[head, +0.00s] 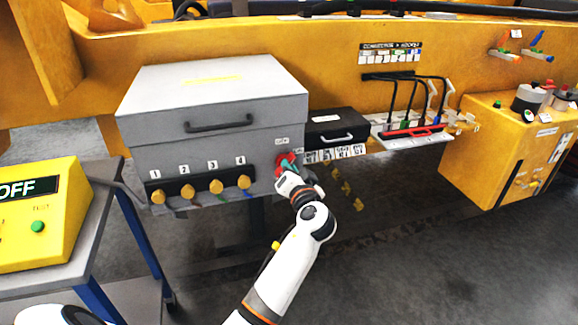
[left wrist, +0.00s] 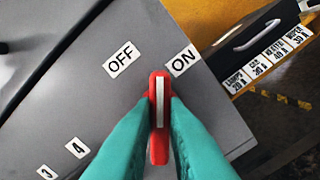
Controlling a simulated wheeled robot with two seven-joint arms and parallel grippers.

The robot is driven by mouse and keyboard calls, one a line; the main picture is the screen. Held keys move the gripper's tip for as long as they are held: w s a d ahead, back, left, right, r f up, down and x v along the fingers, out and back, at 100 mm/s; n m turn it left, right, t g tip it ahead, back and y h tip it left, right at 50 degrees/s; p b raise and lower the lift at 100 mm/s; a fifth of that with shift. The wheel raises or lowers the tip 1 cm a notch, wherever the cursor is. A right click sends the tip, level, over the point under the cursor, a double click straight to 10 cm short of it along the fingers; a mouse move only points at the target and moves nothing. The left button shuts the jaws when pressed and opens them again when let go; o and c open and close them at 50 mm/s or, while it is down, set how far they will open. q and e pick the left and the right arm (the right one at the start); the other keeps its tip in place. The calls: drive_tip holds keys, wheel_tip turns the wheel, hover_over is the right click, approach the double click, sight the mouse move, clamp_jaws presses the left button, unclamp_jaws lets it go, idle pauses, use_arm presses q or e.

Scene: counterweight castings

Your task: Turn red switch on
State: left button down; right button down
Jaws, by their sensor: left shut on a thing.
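The red switch (head: 281,160) is on the front of the grey box (head: 215,140), near its right end. In the left wrist view the red switch (left wrist: 159,90) is a bar handle with a white stripe, pointing up the picture between the OFF label (left wrist: 121,59) and the ON label (left wrist: 183,61). My left gripper (head: 288,166) is at the switch. Its teal fingers (left wrist: 158,125) are shut on the handle, one on each side, and hide part of its sides. My right gripper does not show.
Several yellow knobs (head: 216,187) stick out along the box front, left of the switch. A black case (head: 336,128) sits close to its right. A yellow panel (head: 38,215) on a cart stands at left. Open floor (head: 400,250) lies at lower right.

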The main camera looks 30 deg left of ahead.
use_arm(q)
drive_tip(key=shift+w+d+f+m+p, duration=0.15)
drive_tip(key=shift+m+p, duration=1.1)
drive_tip(key=shift+m, duration=1.25)
drive_tip(key=shift+s+a+f+m+p, duration=0.15)
drive_tip(key=shift+m+p, duration=1.1)
drive_tip(key=shift+m, duration=1.25)
drive_tip(key=shift+w+d, duration=0.1)
drive_tip(key=c, duration=1.4)
unclamp_jaws()
drive_tip(key=shift+c, duration=0.2)
drive_tip(key=b+v, duration=0.2)
drive_tip(key=v, duration=1)
